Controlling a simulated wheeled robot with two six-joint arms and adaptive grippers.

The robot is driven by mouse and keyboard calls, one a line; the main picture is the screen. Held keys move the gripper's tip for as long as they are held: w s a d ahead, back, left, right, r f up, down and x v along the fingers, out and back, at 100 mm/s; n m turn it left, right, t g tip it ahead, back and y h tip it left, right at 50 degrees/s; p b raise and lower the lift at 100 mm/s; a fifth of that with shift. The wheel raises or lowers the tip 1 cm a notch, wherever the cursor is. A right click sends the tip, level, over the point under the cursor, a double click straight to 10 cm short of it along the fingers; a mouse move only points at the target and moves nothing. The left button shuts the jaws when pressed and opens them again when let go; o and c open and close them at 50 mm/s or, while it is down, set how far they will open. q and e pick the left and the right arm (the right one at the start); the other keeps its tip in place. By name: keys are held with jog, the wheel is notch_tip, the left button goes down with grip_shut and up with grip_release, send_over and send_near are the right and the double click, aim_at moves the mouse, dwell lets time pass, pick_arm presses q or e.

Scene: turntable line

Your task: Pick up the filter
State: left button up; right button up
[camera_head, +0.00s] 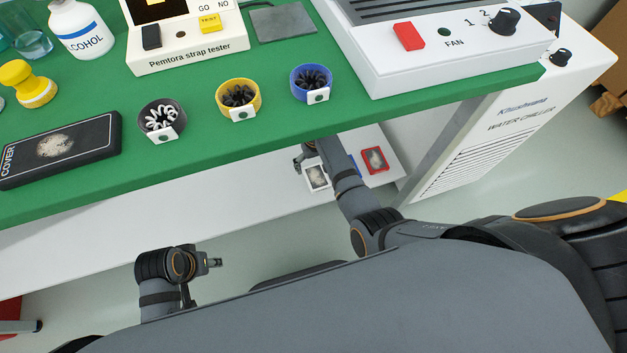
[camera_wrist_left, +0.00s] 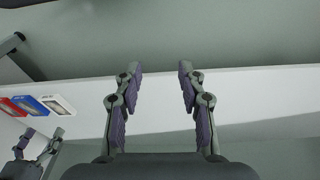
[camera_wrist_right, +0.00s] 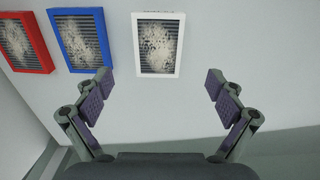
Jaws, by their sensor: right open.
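Three framed filters lie on the white lower shelf under the green table. The white filter (camera_wrist_right: 158,44) is straight ahead of my right gripper (camera_wrist_right: 155,88), with the blue filter (camera_wrist_right: 80,38) and red filter (camera_wrist_right: 22,42) to its left. My right gripper is open and empty, its fingers apart on either side of the white filter's line and short of it. In the head view the white filter (camera_head: 317,178) and red filter (camera_head: 375,160) show beside my right arm, which mostly hides the blue one. My left gripper (camera_wrist_left: 160,75) is open and empty before the shelf, away from the filters.
The green table top (camera_head: 190,185) overhangs the shelf (camera_head: 130,240). On it stand several round cups, a strap tester (camera_head: 185,50), a black cover box (camera_head: 60,150) and a fan unit (camera_head: 440,40). A water chiller (camera_head: 500,130) stands right of the shelf.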

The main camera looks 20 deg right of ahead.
aim_at(316, 177)
notch_tip(316, 177, down, 2)
jog(key=shift+f, duration=0.1)
notch_tip(316, 177, down, 5)
jog(key=b, duration=0.3)
jog(key=shift+d+f+b, duration=0.1)
jog(key=shift+d+b, duration=0.05)
jog(key=shift+b, duration=0.2)
pick_arm(q)
jog(key=f, duration=0.1)
jog(key=d+f+t, duration=0.1)
jog(key=f, duration=0.1)
jog(key=w+f+t+h, duration=0.1)
jog(key=f, duration=0.1)
jog(key=shift+w+d, duration=0.1)
jog(key=shift+d, duration=0.25)
